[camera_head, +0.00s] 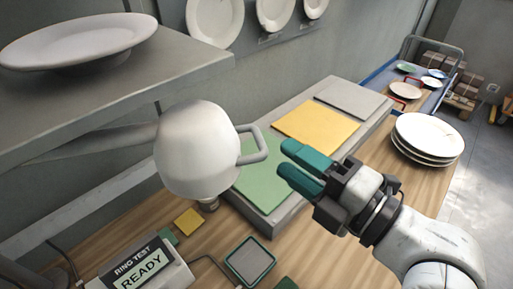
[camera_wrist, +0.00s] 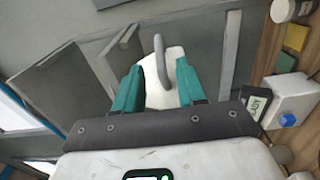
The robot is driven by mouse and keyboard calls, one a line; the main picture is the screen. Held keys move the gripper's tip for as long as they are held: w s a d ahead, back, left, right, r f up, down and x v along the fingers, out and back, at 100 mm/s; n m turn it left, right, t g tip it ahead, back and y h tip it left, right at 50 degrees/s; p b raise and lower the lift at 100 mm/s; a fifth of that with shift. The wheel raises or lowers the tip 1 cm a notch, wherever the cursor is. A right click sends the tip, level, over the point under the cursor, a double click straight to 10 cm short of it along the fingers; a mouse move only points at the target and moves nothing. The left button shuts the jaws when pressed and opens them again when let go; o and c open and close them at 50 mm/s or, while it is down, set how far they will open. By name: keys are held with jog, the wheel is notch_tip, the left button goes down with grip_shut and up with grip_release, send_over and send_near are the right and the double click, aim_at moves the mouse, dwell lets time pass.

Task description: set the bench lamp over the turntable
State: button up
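The bench lamp has a white rounded shade (camera_head: 197,152) on a grey arm (camera_head: 95,143), with a grey loop handle (camera_head: 254,146) on its right side. The bulb end points down. My gripper (camera_head: 292,166) is to the right of the handle, apart from it. Its two teal fingers are spread with nothing between them. In the wrist view the handle (camera_wrist: 160,58) stands ahead, between the open fingertips (camera_wrist: 158,80), with the white shade (camera_wrist: 165,85) behind it. I cannot pick out a turntable for certain; a small square grey pad (camera_head: 250,261) lies on the bench below the lamp.
A ring tester reading READY (camera_head: 140,266) stands at the front left. A grey tray (camera_head: 290,213) with green, yellow and grey panels lies behind the lamp. Stacked plates (camera_head: 428,138) stand at right. A shelf (camera_head: 150,80) with a plate overhangs the left.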

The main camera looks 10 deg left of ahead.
aim_at(258, 135)
jog(key=p+x, duration=0.1)
jog(key=x, duration=0.5)
jog(key=shift+w+a+r, duration=0.15)
jog(key=shift+w+a, duration=0.05)
jog(key=shift+a, duration=0.1)
jog(key=shift+w+a, duration=0.35)
jog(key=shift+a, duration=0.1)
jog(key=shift+c, duration=0.3)
grip_shut()
